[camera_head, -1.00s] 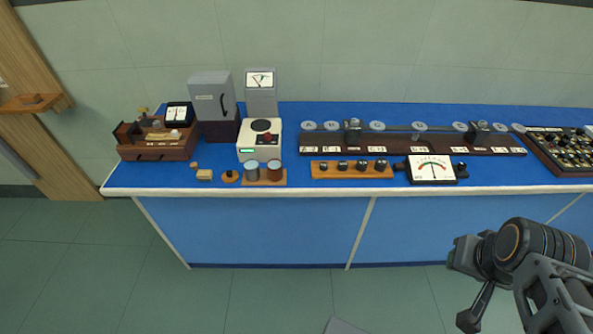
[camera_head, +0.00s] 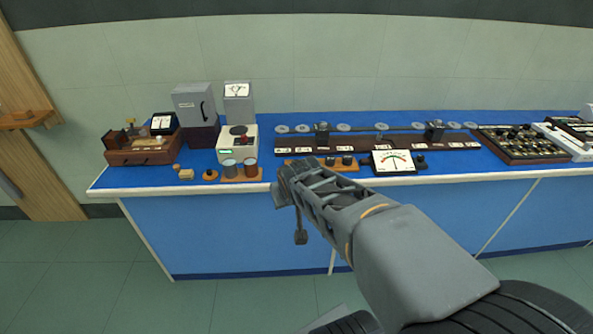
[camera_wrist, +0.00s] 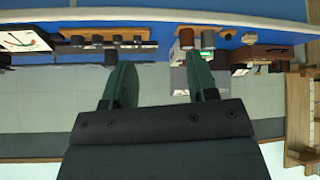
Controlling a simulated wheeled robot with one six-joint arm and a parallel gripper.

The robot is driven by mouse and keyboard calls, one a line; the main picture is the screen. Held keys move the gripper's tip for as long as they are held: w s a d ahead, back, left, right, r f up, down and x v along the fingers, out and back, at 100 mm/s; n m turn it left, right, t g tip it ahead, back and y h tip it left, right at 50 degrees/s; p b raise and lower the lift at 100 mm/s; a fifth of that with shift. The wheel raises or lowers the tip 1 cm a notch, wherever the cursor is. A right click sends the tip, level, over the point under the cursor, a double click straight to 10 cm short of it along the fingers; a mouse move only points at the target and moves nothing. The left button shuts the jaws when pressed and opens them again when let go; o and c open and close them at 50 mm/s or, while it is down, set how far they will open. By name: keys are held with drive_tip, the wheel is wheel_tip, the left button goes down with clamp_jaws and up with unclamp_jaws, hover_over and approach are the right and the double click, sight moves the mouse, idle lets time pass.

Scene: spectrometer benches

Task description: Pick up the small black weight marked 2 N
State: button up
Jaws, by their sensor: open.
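Several small black weights (camera_head: 347,160) stand in a row on a wooden rack (camera_head: 351,168) near the front edge of the blue bench. The markings are too small to read, so I cannot tell which is 2 N. My gripper (camera_head: 283,184) is in front of the bench edge, at the left end of the rack, and hides part of it. In the wrist view the weights (camera_wrist: 117,39) and rack (camera_wrist: 108,31) show at the upper left, apart from the fingers. My gripper (camera_wrist: 160,82) is open and empty there, with two green fingers.
A white meter (camera_head: 391,162) stands right of the rack. Two cylinders (camera_head: 250,168) on a wooden base stand to its left. A dark rail with lens discs (camera_head: 381,132) runs behind. The floor (camera_head: 80,270) in front of the bench is clear.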

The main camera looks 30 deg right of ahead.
drive_tip(key=w+d+f+m+t+h+b, duration=0.15)
drive_tip(key=w+d+f+t+b, duration=0.25)
drive_tip(key=w+d+f+b, duration=0.5)
drive_tip(key=t+b, duration=0.1)
drive_tip(key=t, duration=0.3)
approach(315, 162)
drive_tip(key=shift+n+t+h, duration=0.25)
drive_tip(key=shift+t, duration=0.15)
drive_tip(key=x, duration=0.4)
drive_tip(key=shift+a+f, duration=0.3)
drive_tip(key=shift+f, duration=0.1)
drive_tip(key=shift+x, duration=3.1)
drive_tip(key=shift+d, duration=0.1)
drive_tip(key=shift+c, duration=0.4)
drive_tip(key=c, duration=0.6)
drive_tip(key=shift+c, duration=0.7)
drive_tip(key=shift+s+r, duration=0.1)
drive_tip(key=shift+r, duration=0.05)
